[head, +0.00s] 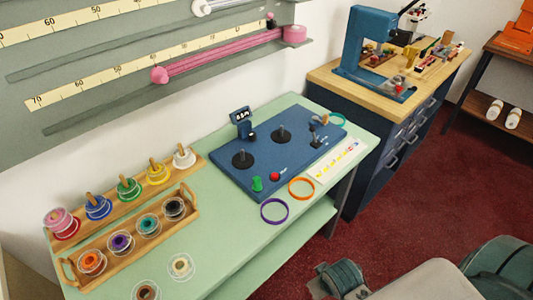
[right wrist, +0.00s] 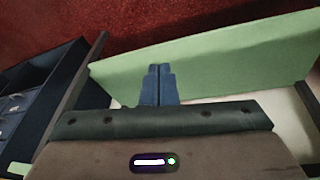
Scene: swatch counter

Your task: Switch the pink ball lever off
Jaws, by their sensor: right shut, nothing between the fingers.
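A blue panel (head: 250,175) lies on the pale green counter (head: 225,235). A small lever (head: 316,141) stands near its right end; it is too small to tell its ball's colour or its position. A pink round end piece (head: 159,75) sits at the left end of a pink band on the wall scale; I cannot tell whether it is a lever. My right gripper (right wrist: 159,68) is shut and empty in the right wrist view, with a pale green surface beyond its fingers. My left gripper is not in view.
The panel also bears a red button (head: 275,176), a green knob (head: 257,184) and black round bases with posts. Purple (head: 274,211) and orange (head: 301,188) rings lie in front. Spools stand on wooden racks at left. A wooden-topped bench (head: 330,78) stands behind right.

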